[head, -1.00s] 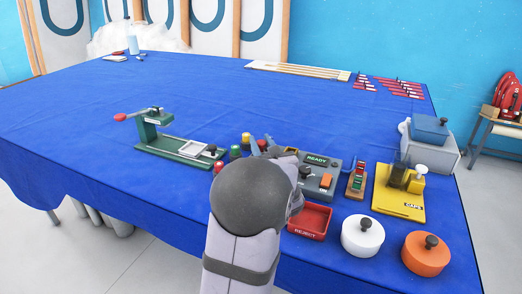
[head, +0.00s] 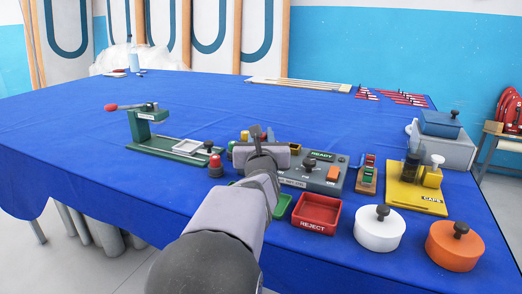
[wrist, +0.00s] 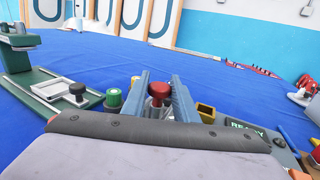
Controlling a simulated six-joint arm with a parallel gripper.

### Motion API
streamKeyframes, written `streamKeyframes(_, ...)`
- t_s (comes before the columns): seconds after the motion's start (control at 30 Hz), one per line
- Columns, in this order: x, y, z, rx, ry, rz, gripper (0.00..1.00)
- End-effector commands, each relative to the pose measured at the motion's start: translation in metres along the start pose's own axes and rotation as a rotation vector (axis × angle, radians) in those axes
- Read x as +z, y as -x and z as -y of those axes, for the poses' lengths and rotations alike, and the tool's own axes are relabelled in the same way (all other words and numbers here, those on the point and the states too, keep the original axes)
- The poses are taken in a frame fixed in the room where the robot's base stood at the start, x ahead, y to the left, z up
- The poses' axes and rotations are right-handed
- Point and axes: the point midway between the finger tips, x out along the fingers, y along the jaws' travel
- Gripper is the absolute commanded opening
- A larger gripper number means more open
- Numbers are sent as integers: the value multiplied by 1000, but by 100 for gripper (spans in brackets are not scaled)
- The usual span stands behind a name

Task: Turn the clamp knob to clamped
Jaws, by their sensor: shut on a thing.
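The green clamp stand (head: 172,148) with its red-tipped lever (head: 112,107) stands on the blue table, left of my gripper. A black knob (head: 208,146) sits at its right end, upright; in the wrist view the knob (wrist: 78,90) is at the left, apart from my fingers. My gripper (wrist: 160,98) is shut on a red-topped piece (wrist: 158,88) with a metallic body, between its two blue-grey fingers. Which way the knob is turned I cannot tell.
A green-topped piece (wrist: 113,97) stands just left of my fingers, a yellow open box (wrist: 205,112) to the right. The grey READY panel (head: 315,172), red REJECT tray (head: 317,214) and white round container (head: 379,230) are to the right.

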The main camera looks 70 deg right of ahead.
Motion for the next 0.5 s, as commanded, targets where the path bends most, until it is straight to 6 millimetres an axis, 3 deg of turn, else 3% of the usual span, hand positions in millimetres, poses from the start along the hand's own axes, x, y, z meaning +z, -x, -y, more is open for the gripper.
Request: streamKeyframes(0.5,0,0,0,-35,1,0,4)
